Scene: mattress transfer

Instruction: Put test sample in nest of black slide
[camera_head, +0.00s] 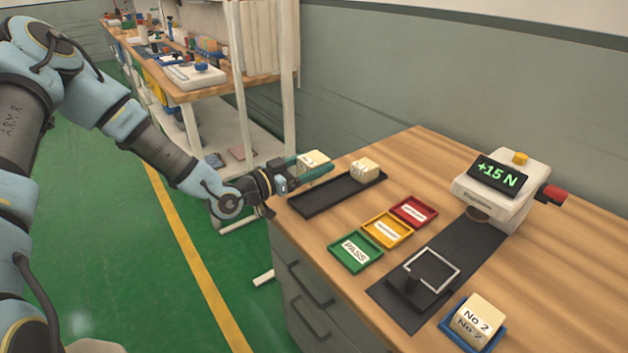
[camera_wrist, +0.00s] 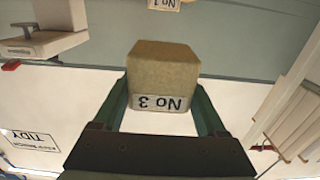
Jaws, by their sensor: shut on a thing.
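My gripper (camera_head: 318,172) is at the left end of the bench, over the black tray (camera_head: 325,199). It is shut on a beige block marked No 3 (camera_head: 311,159). In the wrist view this block (camera_wrist: 162,75) sits between the two green fingers (camera_wrist: 163,101), its label upside down. Whether it touches the tray is hard to tell. A second beige block, No 1 (camera_head: 366,168), stands at the tray's far end. The black slide (camera_head: 418,292) lies toward the bench's near right, with a light square frame as its nest (camera_head: 443,259). The nest looks empty.
A force gauge (camera_head: 497,189) reading +15 N stands behind the slide on a dark strip (camera_head: 463,240). Green (camera_head: 333,255), yellow (camera_head: 370,238) and red (camera_head: 398,218) trays lie between black tray and slide. Block No 2 (camera_head: 478,312) sits in a blue tray (camera_head: 457,341).

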